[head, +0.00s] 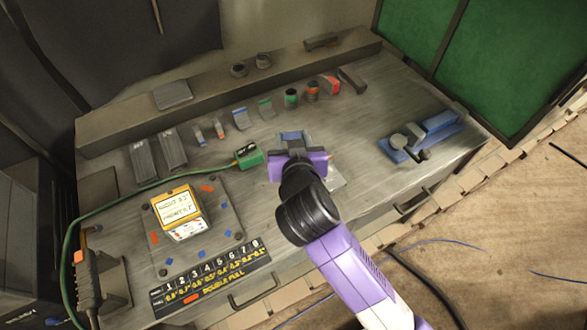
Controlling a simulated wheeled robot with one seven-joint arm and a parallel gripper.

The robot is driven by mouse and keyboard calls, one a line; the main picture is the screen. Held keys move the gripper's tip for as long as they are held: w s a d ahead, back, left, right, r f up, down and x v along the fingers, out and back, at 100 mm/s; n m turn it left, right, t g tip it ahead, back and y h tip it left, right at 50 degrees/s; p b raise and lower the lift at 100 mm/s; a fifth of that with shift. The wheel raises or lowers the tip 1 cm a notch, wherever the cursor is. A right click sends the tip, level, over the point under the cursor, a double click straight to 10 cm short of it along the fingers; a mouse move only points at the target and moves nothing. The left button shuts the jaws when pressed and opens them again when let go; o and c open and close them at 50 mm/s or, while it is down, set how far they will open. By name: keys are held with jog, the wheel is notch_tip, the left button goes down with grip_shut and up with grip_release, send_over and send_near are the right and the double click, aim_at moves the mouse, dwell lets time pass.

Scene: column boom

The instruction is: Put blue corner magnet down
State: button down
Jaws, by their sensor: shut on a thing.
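My gripper (293,144) is near the middle of the workbench (350,120), reaching in from the front right. It is shut on a small blue piece, which I take to be the blue corner magnet (291,134). The blue piece shows between and just beyond the dark fingers. The fingers and purple wrist hide part of it. I cannot tell whether it touches the bench top or is held just above it.
A yellow-framed device (178,207) stands on a grey plate with orange and blue pieces around it. A green connector (248,156) on a cable lies left of my gripper. Several small tools line the back. A blue vise (425,138) stands right, with clear bench between.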

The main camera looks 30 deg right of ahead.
notch_tip(320, 180, down, 12)
jog(key=shift+r+b, duration=0.1)
jog(key=shift+b, duration=0.95)
jog(key=c, duration=0.8)
grip_release()
jog(key=shift+f, duration=0.2)
jog(key=shift+o, duration=0.2)
jog(key=shift+s+a+r, duration=0.1)
jog(key=shift+s+r, duration=0.1)
jog(key=shift+r, duration=0.05)
jog(key=v, duration=1.1)
jog(key=shift+s+a, duration=0.15)
jog(key=shift+s, duration=0.15)
